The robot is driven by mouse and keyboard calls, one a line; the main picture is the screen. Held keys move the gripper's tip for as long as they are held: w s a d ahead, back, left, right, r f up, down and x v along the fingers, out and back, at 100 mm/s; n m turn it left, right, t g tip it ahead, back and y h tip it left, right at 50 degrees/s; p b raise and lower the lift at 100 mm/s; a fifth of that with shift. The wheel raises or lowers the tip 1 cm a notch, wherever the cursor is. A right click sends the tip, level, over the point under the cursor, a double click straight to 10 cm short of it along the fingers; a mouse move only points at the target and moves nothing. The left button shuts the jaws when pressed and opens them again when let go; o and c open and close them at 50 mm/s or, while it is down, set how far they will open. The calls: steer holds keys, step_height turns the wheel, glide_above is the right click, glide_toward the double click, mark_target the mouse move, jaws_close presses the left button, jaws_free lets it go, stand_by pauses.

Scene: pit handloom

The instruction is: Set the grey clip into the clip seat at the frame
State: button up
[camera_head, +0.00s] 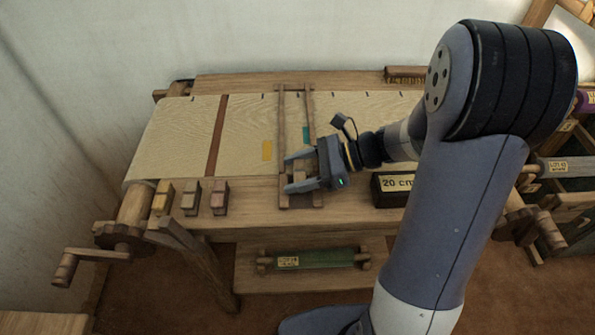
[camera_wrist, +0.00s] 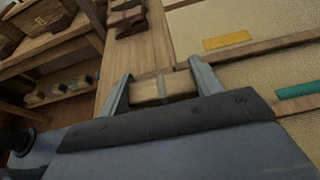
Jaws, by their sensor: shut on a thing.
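My gripper (camera_head: 297,171) is shut on a small pale wooden block with a grey band across it, apparently the grey clip (camera_wrist: 147,90). In the wrist view the block lies between the two fingertips (camera_wrist: 156,86). In the head view the fingers largely hide it. My gripper is over the near part of the wooden frame (camera_head: 282,125), whose two long rails lie across the cloth. I cannot tell whether the block touches the frame. I cannot make out the clip seat; the gripper may hide it.
A yellow-topped block (camera_head: 162,197), a greyish block (camera_head: 191,198) and a pinkish block (camera_head: 220,198) stand along the table's near edge, left of my gripper. A dark box marked "20 cm" (camera_head: 392,188) stands to the right. Yellow (camera_head: 267,150) and teal patches lie on the cloth.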

steer(key=shift+f, duration=0.1)
steer(key=o, duration=1)
steer(key=shift+c, duration=0.2)
steer(key=shift+r, duration=0.25)
steer(key=p+v, duration=0.1)
steer(key=v, duration=1.1)
steer(key=shift+s+d+f, duration=0.1)
